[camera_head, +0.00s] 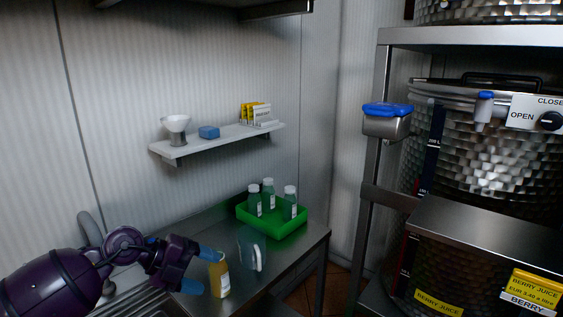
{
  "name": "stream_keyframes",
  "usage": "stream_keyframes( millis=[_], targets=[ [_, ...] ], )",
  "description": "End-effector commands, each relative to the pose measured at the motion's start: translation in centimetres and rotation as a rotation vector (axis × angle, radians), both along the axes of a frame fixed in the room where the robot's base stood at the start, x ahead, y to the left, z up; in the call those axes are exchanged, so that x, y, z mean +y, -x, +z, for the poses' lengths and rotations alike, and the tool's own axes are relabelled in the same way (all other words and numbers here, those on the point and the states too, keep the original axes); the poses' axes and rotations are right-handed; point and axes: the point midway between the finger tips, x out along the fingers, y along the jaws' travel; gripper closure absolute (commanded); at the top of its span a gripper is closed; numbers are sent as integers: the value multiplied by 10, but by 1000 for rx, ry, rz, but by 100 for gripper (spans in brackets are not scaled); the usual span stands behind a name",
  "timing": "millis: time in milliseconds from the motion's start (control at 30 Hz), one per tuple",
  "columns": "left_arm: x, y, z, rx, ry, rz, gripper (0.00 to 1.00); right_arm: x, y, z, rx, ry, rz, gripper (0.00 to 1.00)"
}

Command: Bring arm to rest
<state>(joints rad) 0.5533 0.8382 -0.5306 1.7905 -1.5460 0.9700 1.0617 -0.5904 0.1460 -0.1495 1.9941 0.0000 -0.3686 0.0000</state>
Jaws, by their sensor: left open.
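My left arm comes in from the lower left, and its gripper (206,272) has two blue fingers spread apart. It is open with nothing held between them. A bottle of orange-yellow juice (220,279) stands upright on the steel counter (285,263), just right of the fingertips. I cannot tell whether a finger touches it. My right gripper is not in view.
A green crate (272,232) with 3 bottles stands at the back of the counter. A clear object (252,256) is beside the juice bottle. A wall shelf (218,140) is above. A steel rack with a large tank (490,160) stands at right.

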Motion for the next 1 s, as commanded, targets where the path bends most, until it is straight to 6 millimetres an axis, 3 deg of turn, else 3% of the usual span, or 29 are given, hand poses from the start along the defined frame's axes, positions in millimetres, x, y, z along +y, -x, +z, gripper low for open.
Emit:
stream_keyframes(
  millis=[100, 200, 333, 467, 567, 733, 900, 1000],
  targets=[
    [-26, 2, 29, -123, 263, -4, 30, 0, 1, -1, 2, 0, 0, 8],
    [-34, 1, 49, -204, 471, 63, 30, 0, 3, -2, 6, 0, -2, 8],
    [-26, -2, 60, -260, 702, 238, 30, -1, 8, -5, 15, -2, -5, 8],
    [-3, -6, 49, -247, 866, 491, 30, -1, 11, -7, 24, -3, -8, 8],
    [21, -4, 21, -182, 942, 716, 30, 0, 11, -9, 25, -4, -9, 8],
    [60, 21, -53, 32, 989, 1089, 30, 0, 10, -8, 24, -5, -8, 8],
    [83, 71, -130, 303, 1008, 1370, 30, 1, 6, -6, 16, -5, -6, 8],
    [90, 106, -166, 450, 1041, 1492, 30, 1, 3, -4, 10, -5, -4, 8]
  ],
)
